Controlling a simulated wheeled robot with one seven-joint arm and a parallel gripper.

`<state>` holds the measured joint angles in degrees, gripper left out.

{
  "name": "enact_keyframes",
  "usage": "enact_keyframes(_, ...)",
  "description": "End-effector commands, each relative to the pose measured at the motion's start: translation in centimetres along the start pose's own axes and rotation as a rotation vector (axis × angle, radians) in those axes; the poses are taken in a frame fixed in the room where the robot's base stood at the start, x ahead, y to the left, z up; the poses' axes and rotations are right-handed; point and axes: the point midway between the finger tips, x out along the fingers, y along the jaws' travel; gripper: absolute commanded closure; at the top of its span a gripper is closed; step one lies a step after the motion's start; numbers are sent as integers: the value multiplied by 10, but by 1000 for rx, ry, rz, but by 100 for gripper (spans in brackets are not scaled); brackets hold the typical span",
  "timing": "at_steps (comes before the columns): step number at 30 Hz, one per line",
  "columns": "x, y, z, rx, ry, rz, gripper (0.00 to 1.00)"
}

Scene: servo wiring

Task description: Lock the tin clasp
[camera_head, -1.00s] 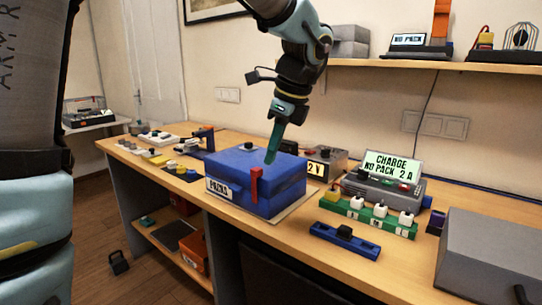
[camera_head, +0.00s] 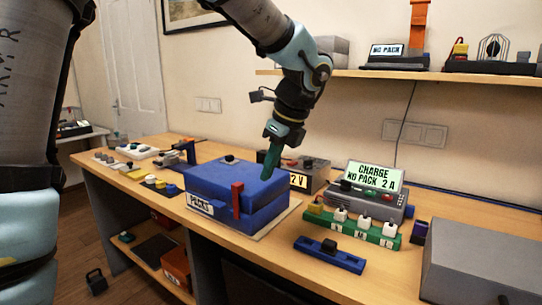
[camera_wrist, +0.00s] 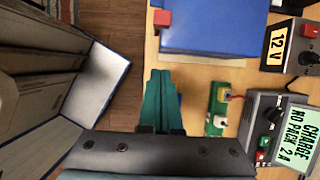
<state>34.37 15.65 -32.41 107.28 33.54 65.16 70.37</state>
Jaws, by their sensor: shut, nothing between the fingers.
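The tin is a blue box (camera_head: 262,222) with a white name label on its front, and its lid looks down. The clasp is a red upright strip (camera_head: 237,200) on the front near the corner. The red clasp also shows in the wrist view (camera_wrist: 162,18), at the edge of the blue lid (camera_wrist: 212,28). My gripper (camera_head: 267,177) points down with its teal fingers shut and empty. In the head view its tips overlap the tin, right of the clasp. In the wrist view my gripper (camera_wrist: 160,74) is apart from the clasp.
A grey charger (camera_head: 365,200) and a green terminal strip (camera_head: 352,229) stand right of the tin. A blue bar with a black knob (camera_head: 330,254) lies in front of them. A grey box (camera_head: 480,260) fills the right end. A 12 V unit (camera_head: 310,176) stands behind.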

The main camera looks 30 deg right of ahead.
Motion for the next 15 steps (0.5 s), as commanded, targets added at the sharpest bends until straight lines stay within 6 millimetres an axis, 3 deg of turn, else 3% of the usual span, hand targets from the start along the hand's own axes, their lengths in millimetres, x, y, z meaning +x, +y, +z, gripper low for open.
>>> enact_keyframes(7,51,1,0,1,3,5,100)
enact_keyframes(9,51,0,15,-4,0,3,100)
enact_keyframes(15,60,0,33,-3,0,1,100)
